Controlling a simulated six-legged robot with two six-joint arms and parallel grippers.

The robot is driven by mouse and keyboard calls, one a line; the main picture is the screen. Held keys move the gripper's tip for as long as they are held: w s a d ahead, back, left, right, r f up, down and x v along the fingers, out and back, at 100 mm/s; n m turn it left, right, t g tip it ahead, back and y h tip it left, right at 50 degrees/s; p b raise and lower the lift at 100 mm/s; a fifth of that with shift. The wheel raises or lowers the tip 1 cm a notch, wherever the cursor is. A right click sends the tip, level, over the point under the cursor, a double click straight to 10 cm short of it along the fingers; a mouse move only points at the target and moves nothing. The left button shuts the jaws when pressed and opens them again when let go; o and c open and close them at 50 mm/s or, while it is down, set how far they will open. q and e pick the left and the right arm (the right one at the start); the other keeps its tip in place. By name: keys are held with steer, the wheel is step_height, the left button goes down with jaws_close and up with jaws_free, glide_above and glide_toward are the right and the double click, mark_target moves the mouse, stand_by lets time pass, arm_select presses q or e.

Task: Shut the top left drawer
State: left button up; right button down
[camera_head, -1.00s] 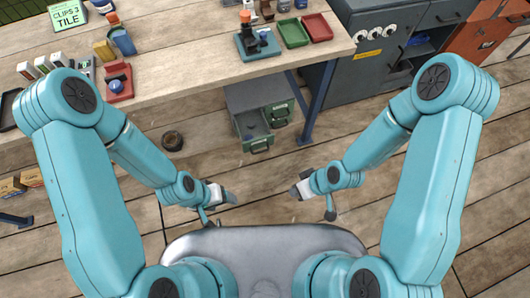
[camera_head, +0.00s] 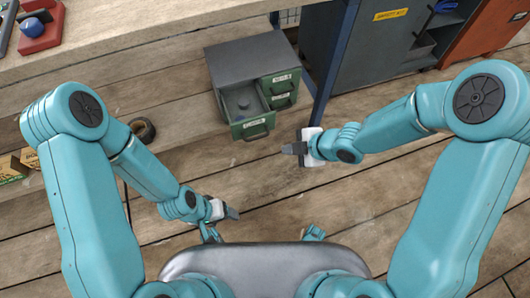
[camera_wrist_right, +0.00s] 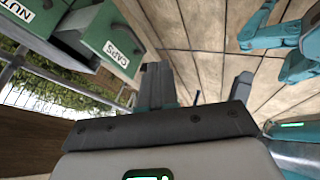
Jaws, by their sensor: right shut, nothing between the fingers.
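A small grey cabinet (camera_head: 245,56) with green drawer fronts stands on the plank floor, below the bench. Its left drawer (camera_head: 253,129) is pulled out; from above I see into it, with a small bluish-grey round thing inside. The two right fronts (camera_head: 281,88) stand one above the other. My right gripper (camera_head: 289,148) is shut and empty, a little right of and nearer than the open drawer's front, apart from it. The right wrist view shows its fingers (camera_wrist_right: 160,85) and green fronts labelled NUTS and CAPS (camera_wrist_right: 118,52). My left gripper (camera_head: 232,212) is low over the floor; its jaw opening is unclear.
The wooden bench (camera_head: 150,35) runs above and behind the cabinet, its blue leg (camera_head: 334,55) just right of it. A dark grey cabinet (camera_head: 375,60) and an orange one (camera_head: 485,40) stand at the right. A dark ring (camera_head: 142,130) lies on the floor at left. Floor before the drawer is clear.

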arm_select(q)
step_height(320, 180, down, 4)
steer(key=b, duration=0.3)
steer(key=shift+s, duration=0.15)
arm_select(e)
steer(key=w+r+x, duration=0.1)
steer(key=w+x, duration=0.1)
steer(key=x, duration=1)
steer(key=shift+w+a, duration=0.2)
steer(key=shift+w, duration=0.15)
steer(key=shift+w, duration=0.1)
